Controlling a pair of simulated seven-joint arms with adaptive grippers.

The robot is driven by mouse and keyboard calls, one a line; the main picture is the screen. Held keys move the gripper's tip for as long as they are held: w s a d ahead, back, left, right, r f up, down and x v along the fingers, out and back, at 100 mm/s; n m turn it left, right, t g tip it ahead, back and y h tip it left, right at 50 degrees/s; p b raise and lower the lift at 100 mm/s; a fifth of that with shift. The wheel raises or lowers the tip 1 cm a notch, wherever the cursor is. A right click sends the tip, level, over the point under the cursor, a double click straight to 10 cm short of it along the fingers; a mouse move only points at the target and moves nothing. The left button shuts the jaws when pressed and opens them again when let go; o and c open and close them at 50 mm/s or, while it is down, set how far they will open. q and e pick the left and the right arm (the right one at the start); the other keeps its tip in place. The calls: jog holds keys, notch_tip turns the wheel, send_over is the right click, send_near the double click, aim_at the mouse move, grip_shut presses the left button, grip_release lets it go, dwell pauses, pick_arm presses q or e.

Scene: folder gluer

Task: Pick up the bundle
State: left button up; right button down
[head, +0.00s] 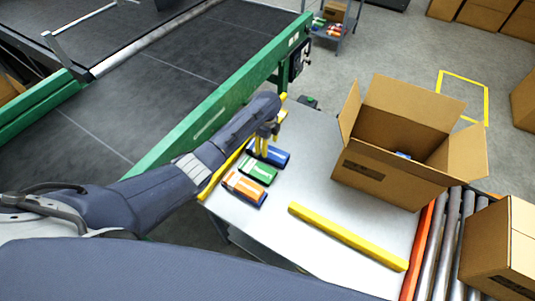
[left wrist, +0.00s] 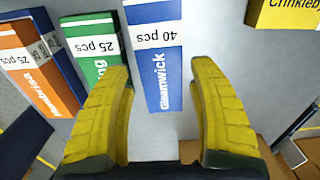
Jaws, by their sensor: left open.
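A blue bundle with a white band marked "40 pcs" (head: 273,154) lies on the grey table at the end of a row. My left gripper (head: 266,140) is over its far end, open and empty. In the left wrist view the blue bundle (left wrist: 156,70) appears between and beyond the two yellow fingers, with a gap on both sides. A green bundle (head: 258,171) and an orange bundle (head: 245,188), each with a white band, lie beside it. They also show in the left wrist view, green (left wrist: 88,40) and orange (left wrist: 38,70). My right gripper is not in view.
An open cardboard box (head: 380,180) stands on the table's right side, with something blue inside. A yellow bar (head: 345,237) lies along the near table edge. A green-framed conveyor (head: 220,105) is at left, rollers (head: 450,240) at right. The table's middle is clear.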

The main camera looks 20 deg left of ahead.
pick_arm(q)
jog(key=shift+d+f, duration=0.15)
jog(key=shift+f, duration=2.4)
jog(key=shift+c, duration=0.2)
jog(key=c, duration=1)
jog(key=shift+r, duration=0.15)
